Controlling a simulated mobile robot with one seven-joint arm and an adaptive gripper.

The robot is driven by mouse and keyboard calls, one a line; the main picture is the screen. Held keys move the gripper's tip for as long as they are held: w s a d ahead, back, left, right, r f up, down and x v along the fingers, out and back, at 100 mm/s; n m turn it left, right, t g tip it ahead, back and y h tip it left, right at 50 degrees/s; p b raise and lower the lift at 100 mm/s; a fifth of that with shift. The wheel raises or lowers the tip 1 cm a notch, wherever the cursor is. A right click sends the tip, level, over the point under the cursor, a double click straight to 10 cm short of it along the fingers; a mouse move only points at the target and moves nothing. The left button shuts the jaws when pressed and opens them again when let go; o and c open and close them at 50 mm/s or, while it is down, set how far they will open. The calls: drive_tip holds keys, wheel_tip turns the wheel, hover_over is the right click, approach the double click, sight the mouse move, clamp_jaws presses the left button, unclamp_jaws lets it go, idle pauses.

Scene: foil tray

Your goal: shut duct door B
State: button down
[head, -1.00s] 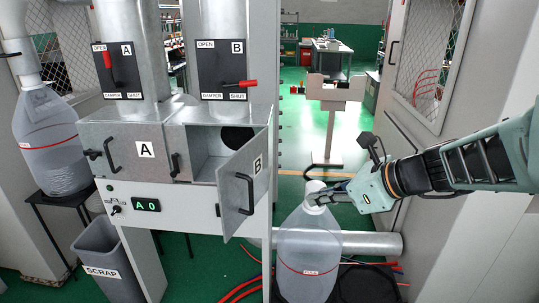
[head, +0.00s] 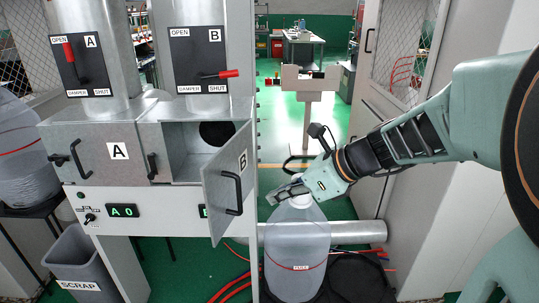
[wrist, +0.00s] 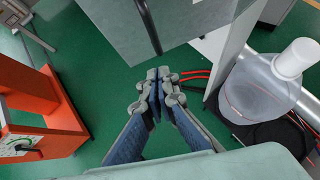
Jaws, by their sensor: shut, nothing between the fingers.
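Duct door B (head: 222,205) is a grey metal panel on the right compartment of the cabinet. It is swung open toward me, showing the hollow inside and a round dark hole. Its black bar handle (head: 238,190) is on the face turned right. My gripper (head: 278,197) is shut and empty, to the right of the door and apart from it, above the clear jug. In the wrist view, my shut fingertips (wrist: 157,78) point toward a grey panel (wrist: 195,18) with a dark bar handle (wrist: 149,27), with a gap between.
Door A (head: 105,152) is shut. Damper B's red lever (head: 228,74) points right, near SHUT. A clear jug (head: 297,262) stands below my gripper, beside a horizontal pipe (head: 350,234). Red hoses lie on the floor. An orange-red stand (wrist: 50,120) is left in the wrist view.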

sight(241, 199)
drive_tip(key=w+a+f+b, duration=0.2)
drive_tip(key=w+a, duration=0.1)
drive_tip(key=a, duration=0.3)
drive_tip(key=shift+w+f, duration=0.3)
drive_tip(key=shift+w, duration=0.05)
